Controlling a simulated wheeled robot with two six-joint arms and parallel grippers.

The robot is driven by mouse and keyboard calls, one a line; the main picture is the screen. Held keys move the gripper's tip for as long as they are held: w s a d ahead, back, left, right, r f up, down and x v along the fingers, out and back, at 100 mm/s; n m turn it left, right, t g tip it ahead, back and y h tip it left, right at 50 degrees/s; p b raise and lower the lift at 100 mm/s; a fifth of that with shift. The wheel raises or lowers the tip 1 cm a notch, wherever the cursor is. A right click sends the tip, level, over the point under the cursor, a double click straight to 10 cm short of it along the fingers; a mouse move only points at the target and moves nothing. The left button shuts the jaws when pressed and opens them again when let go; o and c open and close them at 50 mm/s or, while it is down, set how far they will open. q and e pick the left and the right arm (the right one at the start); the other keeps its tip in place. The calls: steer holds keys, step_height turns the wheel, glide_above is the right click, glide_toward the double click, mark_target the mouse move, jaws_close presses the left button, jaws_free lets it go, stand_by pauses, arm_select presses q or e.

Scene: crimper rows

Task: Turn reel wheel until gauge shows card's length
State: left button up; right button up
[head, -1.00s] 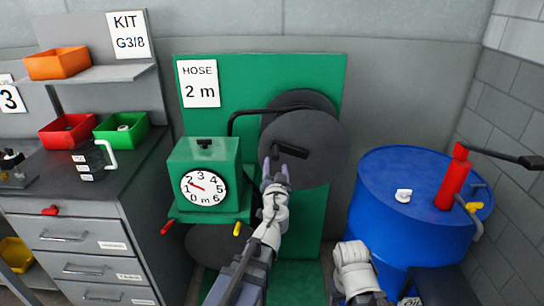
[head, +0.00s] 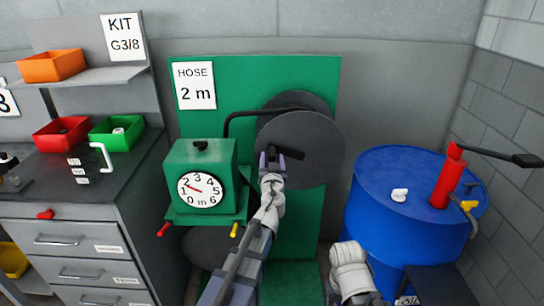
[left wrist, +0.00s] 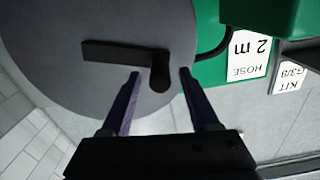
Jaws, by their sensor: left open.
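The reel wheel (head: 318,135) is a grey disc in front of the green hose board, with a dark crank bar (head: 290,153) and a handle knob. The gauge (head: 201,190) is a white dial on a green box; its red needle points upper left, around 1 to 2, too small to read exactly. The card (head: 195,85) reads "HOSE 2 m". My left gripper (head: 271,158) is open at the crank. In the left wrist view its fingers stand on either side of the knob (left wrist: 160,75), with gaps visible. My right gripper is out of view; part of my right arm shows.
A blue drum (head: 405,225) with a red cylinder (head: 447,178) and a lever stands at right. A grey drawer cabinet (head: 75,225) with red (head: 62,134) and green (head: 117,132) bins stands at left. A black hose (head: 240,113) curves from the gauge box to the reel.

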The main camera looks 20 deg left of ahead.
arm_select(q)
steer(key=shift+x, duration=1.2)
jaws_close()
steer(key=shift+d, duration=0.1)
stand_by(0.4)
